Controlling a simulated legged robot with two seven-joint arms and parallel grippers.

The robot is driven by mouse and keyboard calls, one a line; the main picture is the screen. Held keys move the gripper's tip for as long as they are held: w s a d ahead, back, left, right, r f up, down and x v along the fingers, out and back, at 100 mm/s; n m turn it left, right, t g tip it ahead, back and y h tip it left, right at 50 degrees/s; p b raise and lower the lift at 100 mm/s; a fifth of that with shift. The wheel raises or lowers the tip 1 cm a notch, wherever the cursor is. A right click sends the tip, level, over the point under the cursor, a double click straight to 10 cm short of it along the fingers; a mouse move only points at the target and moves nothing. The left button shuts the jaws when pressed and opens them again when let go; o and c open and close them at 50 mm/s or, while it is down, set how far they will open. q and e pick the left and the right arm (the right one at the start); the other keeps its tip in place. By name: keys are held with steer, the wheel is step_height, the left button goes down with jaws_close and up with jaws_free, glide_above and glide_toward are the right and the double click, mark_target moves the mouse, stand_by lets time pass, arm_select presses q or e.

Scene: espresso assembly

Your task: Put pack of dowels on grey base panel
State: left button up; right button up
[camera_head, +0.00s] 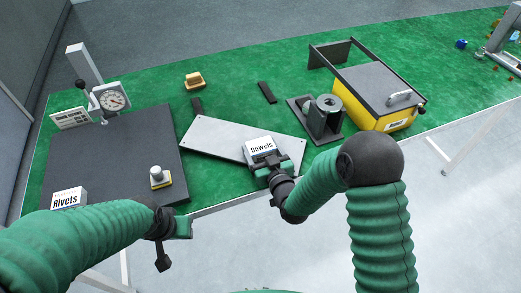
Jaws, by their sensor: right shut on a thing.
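The pack of dowels (260,147), a white box labelled "Dowels", is in my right gripper (264,161), over the right part of the light grey base panel (215,138). I cannot tell whether the pack touches the panel. The panel lies flat on the green table, at an angle, with its right end partly hidden by the pack and gripper. My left gripper (180,227) is off the table's front edge, clear of the panel and the pack. Its fingers are too unclear to show whether it is open or shut.
A dark board (110,150) at left bears a dial gauge (112,100), a Rivets box (68,197) and a small yellow-based part (159,177). A dark cylinder fixture (323,118) and a yellow box (380,95) stand right of the panel. A tan block (194,80) lies behind it.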

steer(key=shift+a, duration=0.4)
steer(key=o, duration=1.3)
steer(key=shift+a, duration=0.3)
steer(key=shift+o, duration=1.1)
steer(key=shift+a, duration=0.15)
steer(key=shift+s+d, duration=0.15)
steer(key=shift+d, duration=0.35)
steer(key=v, duration=0.6)
steer(key=p+v, duration=0.1)
steer(key=v, duration=0.2)
steer(key=shift+s+a+r, duration=0.2)
steer(key=shift+p+v, duration=1.05)
steer(key=shift+p, duration=0.15)
arm_select(q)
steer(key=r, duration=0.3)
steer(key=shift+a, duration=0.4)
arm_select(e)
steer(key=shift+s+d+f, duration=0.1)
steer(key=shift+d, duration=0.1)
